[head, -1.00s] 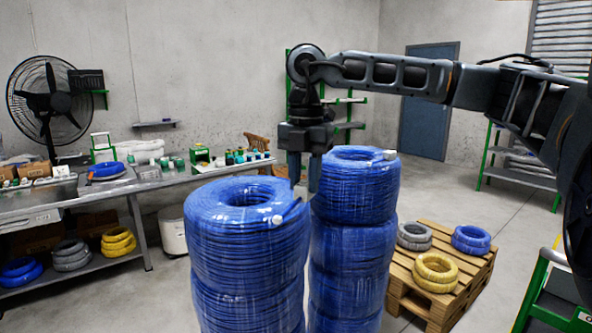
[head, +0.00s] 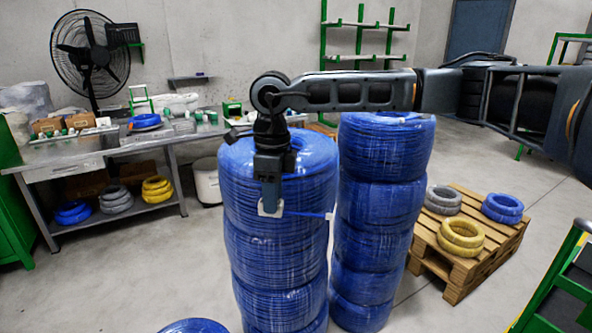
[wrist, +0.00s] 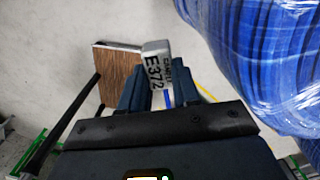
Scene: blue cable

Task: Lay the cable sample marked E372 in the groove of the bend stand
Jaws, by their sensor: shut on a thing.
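My gripper (head: 270,207) is shut on the white tag end (head: 262,211) of a blue cable, in front of the near stack of blue coils (head: 277,255). In the wrist view the tag (wrist: 155,62) reads CABLE E372 and sits between the finger ends (wrist: 157,88). A short length of blue cable (head: 310,214) runs right from the tag across the coil's front; whether it touches the coil I cannot tell. I cannot pick out the bend stand or its groove for sure.
A second stack of blue coils (head: 372,205) stands close on the right. A wooden pallet (head: 484,232) bears yellow, grey and blue coils. A long workbench (head: 125,145) with small items is at the back left, beside a fan (head: 90,50).

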